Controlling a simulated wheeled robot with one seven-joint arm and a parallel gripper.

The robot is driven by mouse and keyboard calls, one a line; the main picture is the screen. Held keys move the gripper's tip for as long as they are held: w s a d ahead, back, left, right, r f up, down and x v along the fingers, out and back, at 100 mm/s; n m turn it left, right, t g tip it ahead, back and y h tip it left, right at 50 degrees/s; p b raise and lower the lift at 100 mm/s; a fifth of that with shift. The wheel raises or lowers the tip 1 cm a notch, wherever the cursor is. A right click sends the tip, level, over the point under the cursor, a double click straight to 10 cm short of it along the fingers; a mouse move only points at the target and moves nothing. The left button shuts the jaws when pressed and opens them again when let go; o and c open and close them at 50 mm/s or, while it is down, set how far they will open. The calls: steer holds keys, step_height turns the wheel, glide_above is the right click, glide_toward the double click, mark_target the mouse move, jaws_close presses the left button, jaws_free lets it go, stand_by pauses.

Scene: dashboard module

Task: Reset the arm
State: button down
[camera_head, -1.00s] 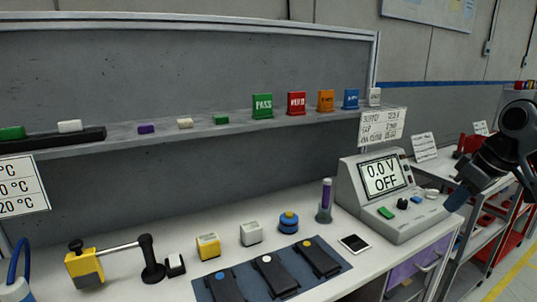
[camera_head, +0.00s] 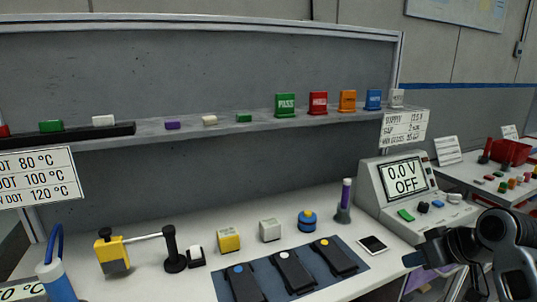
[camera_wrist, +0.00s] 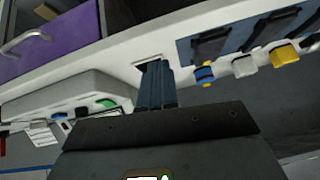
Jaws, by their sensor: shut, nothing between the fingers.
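My gripper (camera_head: 412,259) shows at the lower right in the head view, at the end of my dark arm, near the bench's front edge and below the power supply. In the wrist view my gripper (camera_wrist: 157,68) has its two blue-grey fingers together, with nothing seen between them. The fingertips appear over the white bench top near a small dark-screened device (camera_wrist: 146,64). That device (camera_head: 372,245) lies on the bench in the head view, left of my gripper. The power supply (camera_head: 374,190) reads "0.0 V OFF".
A blue mat (camera_head: 220,284) holds several black modules. A shelf (camera_head: 265,126) carries coloured tags. A purple drawer (camera_wrist: 55,40) shows in the wrist view.

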steer(key=s+a+f+m+t, duration=0.2)
steer(key=s+a+f, duration=0.5)
steer(key=a+f, duration=0.25)
steer(key=s+a+f+m+t+h, duration=0.1)
steer(key=s+a+f, duration=0.15)
steer(key=s, duration=0.45)
steer(key=s+a+f+m+t+h, duration=0.1)
steer(key=s+a, duration=0.2)
steer(key=s, duration=0.4)
steer(key=s+r+t, duration=0.1)
steer(key=s+r, duration=0.3)
steer(key=s, duration=0.5)
steer(key=s+d+r+n+t, duration=0.1)
steer(key=s+r, duration=0.4)
steer(key=s, duration=0.3)
steer(key=s+d+r+t+h, duration=0.1)
steer(key=s+r, duration=0.4)
steer(key=s, duration=0.4)
steer(key=shift+s+d+t, duration=0.15)
steer(key=shift+s+t, duration=0.15)
